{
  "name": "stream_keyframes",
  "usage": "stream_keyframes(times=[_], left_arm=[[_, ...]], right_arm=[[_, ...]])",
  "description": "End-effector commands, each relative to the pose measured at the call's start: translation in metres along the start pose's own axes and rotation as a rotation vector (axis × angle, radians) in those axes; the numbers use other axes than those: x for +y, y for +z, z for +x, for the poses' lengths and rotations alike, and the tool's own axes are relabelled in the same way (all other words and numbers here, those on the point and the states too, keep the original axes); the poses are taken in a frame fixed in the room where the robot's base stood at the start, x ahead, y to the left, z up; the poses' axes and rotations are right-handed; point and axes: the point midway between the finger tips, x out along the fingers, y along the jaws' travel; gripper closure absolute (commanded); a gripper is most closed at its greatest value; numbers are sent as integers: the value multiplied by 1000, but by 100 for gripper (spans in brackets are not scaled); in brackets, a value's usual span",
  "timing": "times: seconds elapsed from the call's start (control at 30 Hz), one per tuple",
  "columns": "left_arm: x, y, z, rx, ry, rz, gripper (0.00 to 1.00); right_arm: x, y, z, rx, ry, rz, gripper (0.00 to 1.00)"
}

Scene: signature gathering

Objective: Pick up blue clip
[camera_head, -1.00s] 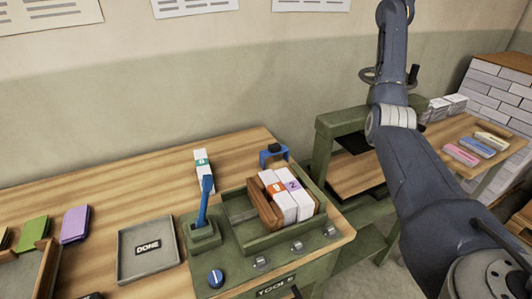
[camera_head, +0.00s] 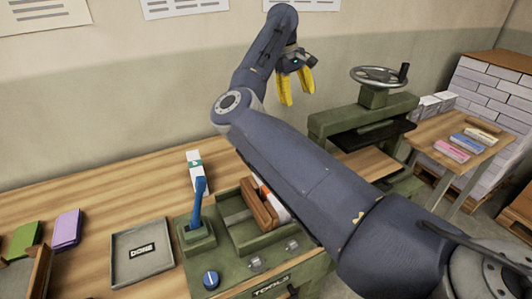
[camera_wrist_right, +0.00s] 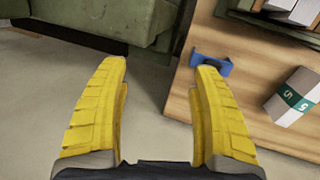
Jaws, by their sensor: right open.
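The blue clip (camera_wrist_right: 211,61) sits at the edge of the wooden table in the right wrist view, just past the tip of the right-hand finger. That finger overlaps it slightly in the picture. In the head view the clip is hidden behind my right arm. My right gripper (camera_head: 297,95) has two yellow fingers pointing down, above and behind the table's far edge. In the right wrist view my right gripper (camera_wrist_right: 161,67) is wide open with nothing between the fingers. My left gripper is not in view.
A white bundle with a green band (camera_head: 195,172) lies near the clip; its band also shows in the wrist view (camera_wrist_right: 296,100). A DONE tray (camera_head: 128,268) lies left.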

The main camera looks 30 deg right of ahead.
Motion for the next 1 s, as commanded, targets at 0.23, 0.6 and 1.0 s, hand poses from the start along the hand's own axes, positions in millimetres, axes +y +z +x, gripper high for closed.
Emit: stream_keyframes(times=[0.23,0.6,1.0], left_arm=[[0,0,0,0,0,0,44],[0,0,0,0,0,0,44],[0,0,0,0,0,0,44]], right_arm=[[-82,-32,2,84,-224,86,35],[-106,-40,48,89,-256,100,35],[-120,-47,107,90,-255,99,35]])
